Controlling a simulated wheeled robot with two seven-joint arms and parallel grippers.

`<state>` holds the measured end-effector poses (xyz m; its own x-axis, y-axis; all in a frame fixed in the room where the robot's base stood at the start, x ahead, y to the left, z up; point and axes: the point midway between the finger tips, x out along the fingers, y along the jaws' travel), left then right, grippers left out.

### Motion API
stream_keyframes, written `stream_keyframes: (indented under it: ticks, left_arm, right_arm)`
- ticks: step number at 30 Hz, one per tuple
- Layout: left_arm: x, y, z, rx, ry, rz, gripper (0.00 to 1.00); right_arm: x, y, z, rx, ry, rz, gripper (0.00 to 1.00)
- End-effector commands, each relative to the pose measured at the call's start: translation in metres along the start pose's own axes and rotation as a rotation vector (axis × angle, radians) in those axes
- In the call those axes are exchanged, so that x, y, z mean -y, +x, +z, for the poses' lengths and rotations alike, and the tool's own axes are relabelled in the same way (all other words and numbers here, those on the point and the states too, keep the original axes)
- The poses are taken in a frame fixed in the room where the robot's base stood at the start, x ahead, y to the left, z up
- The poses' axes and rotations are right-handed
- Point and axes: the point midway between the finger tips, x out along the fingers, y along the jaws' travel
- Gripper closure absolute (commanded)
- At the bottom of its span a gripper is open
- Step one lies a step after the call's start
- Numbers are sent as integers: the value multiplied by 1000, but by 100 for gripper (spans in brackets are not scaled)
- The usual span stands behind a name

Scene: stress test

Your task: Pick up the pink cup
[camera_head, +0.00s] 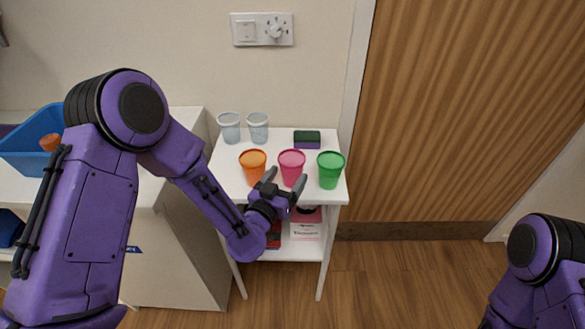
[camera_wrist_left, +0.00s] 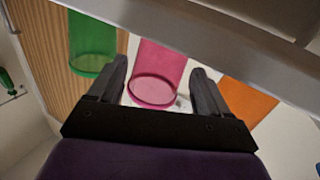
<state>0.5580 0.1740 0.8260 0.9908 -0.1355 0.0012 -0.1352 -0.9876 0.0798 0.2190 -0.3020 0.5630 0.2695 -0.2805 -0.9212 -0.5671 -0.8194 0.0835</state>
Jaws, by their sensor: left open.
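The pink cup (camera_head: 291,163) stands on a small white table (camera_head: 226,184), between an orange cup (camera_head: 252,163) on its left and a green cup (camera_head: 330,170) on its right. My left gripper (camera_head: 285,180) is open, with its fingers at the front of the pink cup. In the left wrist view the pink cup (camera_wrist_left: 155,75) shows between and beyond the two open fingers (camera_wrist_left: 160,85). I cannot tell whether the fingers touch it. My right gripper is not in view; only part of my right arm shows at the lower right.
Two clear cups (camera_head: 229,127) and a green and purple sponge (camera_head: 307,139) stand at the back of the table. Boxes (camera_head: 305,224) sit on the lower shelf. A white cabinet (camera_head: 180,250) with a blue bin (camera_head: 28,150) is at left. The floor at right is clear.

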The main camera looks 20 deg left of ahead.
Motion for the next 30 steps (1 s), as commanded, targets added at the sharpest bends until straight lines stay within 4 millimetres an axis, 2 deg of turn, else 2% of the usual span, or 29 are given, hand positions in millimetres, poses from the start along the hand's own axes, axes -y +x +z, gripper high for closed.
stream_keyframes:
  ticks: [3,6,13,16,17,26,30]
  left_arm:
    - [-1,23,-1,0,-1,-1,22]
    - [-1,34,0,0,0,-1,22]
    - [-2,37,1,2,0,2,22]
    - [-2,37,1,2,0,2,54]
    - [-2,37,1,2,0,2,59]
    - [-2,37,0,2,0,2,59]
    - [-2,37,-13,-1,-1,1,59]
  right_arm:
    - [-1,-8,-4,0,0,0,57]
    - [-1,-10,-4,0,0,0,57]
    - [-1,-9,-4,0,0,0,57]
    - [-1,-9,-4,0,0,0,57]
    - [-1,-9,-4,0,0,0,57]
    - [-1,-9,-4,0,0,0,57]
    - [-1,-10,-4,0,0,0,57]
